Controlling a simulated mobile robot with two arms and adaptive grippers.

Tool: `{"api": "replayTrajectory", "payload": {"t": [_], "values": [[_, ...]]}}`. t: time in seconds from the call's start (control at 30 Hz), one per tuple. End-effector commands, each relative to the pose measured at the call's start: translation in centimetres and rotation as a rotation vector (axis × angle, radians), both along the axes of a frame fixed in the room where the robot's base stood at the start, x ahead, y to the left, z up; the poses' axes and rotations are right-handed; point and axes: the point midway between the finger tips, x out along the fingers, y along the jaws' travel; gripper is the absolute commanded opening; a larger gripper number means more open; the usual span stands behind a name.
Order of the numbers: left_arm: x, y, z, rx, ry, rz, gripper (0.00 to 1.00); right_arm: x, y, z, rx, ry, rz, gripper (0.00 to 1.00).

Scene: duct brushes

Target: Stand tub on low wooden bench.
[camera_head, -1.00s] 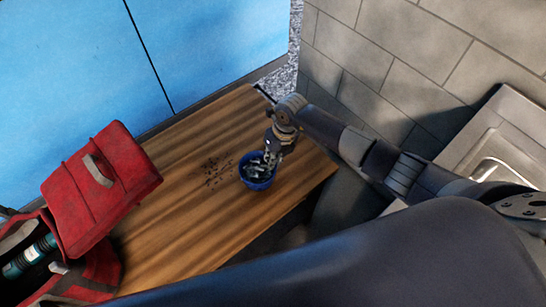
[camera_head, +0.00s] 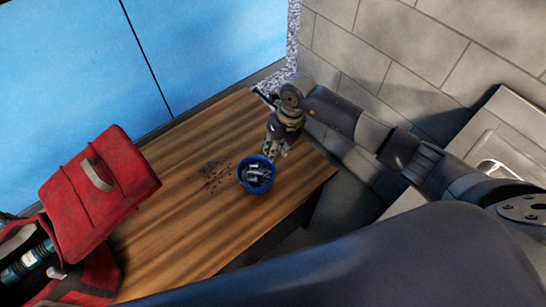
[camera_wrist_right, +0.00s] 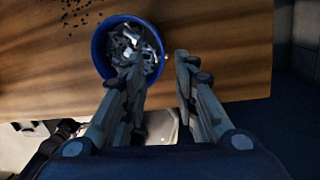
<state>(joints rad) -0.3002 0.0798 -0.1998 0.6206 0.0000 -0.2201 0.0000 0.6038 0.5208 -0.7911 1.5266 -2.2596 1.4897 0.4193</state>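The blue tub (camera_head: 261,189) stands upright on the low wooden bench (camera_head: 190,235), filled with small grey metal-looking pieces. My right gripper (camera_head: 275,150) is just beyond the tub's upper right rim in the head view. My left gripper is not in view.
A red open tool bag (camera_head: 100,185) sits at the bench's left end. Dark crumbs (camera_head: 215,173) lie left of the tub. Blue panels (camera_head: 80,70) stand behind, a grey block wall (camera_head: 400,60) at right, and a metal sink (camera_head: 500,150) beyond. Bare bench lies in front of the tub.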

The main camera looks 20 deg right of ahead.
Motion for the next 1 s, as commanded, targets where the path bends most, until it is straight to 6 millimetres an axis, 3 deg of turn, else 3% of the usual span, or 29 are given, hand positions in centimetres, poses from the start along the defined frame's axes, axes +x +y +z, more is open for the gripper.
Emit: {"api": "replayTrajectory", "payload": {"t": [0.1, 0.3, 0.87, 1.0], "values": [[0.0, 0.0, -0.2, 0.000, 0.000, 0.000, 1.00, -0.1, -0.5, 2.1, -0.001, -0.004, 0.001, 0.28], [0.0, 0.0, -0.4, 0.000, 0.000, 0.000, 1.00, -0.3, -0.8, 4.1, -0.001, 0.000, 0.001, 0.28], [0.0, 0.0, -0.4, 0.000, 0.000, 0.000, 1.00, -0.3, -0.8, 4.4, 0.000, 0.001, 0.000, 0.28], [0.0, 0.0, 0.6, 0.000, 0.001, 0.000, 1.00, -0.3, -0.8, 5.4, 0.000, 0.000, 0.001, 0.28]]}}
